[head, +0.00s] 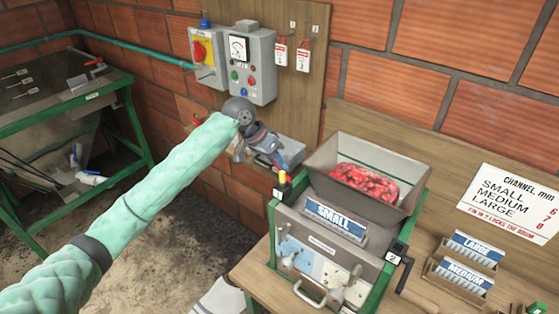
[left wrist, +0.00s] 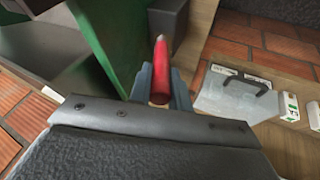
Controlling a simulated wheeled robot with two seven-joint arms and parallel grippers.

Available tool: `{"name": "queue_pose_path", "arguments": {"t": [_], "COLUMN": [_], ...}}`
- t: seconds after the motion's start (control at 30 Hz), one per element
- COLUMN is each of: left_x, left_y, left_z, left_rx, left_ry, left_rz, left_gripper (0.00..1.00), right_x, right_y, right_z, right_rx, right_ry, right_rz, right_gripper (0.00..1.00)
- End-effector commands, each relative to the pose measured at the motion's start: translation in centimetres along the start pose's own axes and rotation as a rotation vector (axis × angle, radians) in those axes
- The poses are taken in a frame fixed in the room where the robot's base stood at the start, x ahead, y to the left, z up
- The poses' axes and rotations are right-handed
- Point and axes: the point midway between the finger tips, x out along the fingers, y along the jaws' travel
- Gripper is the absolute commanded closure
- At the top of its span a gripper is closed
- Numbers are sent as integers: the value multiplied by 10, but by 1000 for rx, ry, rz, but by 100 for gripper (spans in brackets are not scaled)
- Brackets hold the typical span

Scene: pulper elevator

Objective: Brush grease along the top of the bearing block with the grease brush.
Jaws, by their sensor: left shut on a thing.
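My left gripper (head: 268,150) is beside the back-left of the green-framed pulper, below the wall control boxes. In the left wrist view its fingers (left wrist: 160,88) are shut on a red, round-handled thing (left wrist: 160,72) with a pale tip. I take it to be the grease brush; bristles cannot be made out. In the head view the gripper mostly hides it. I cannot pick out the bearing block with certainty in either view. My right gripper is not in view.
The pulper's hopper (head: 345,152) holds red cherries. A yellow-topped black piece (head: 282,178) stands at its left corner. A crank (head: 400,252) sticks out at the right. Control boxes (head: 252,65) hang on the wall. LARGE and MEDIUM racks (head: 470,250) sit on the right.

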Motion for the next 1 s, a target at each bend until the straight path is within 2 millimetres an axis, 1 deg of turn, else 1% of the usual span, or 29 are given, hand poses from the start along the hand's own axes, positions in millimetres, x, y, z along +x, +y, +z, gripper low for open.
{"name": "queue_pose_path", "arguments": {"t": [0.2, 0.67, 1.0], "left_x": [-3, -4, -10], "left_y": [2, 3, 6], "left_z": [10, 13, 26], "left_rx": [-1, -1, -1], "left_ry": [-1, 0, 0], "left_rz": [0, 0, 0], "left_gripper": [100, 100, 100], "right_x": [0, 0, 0], "right_y": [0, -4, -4], "right_z": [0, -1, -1], "right_rx": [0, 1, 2], "right_ry": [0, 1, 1], "right_rz": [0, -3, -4], "right_gripper": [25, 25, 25]}}
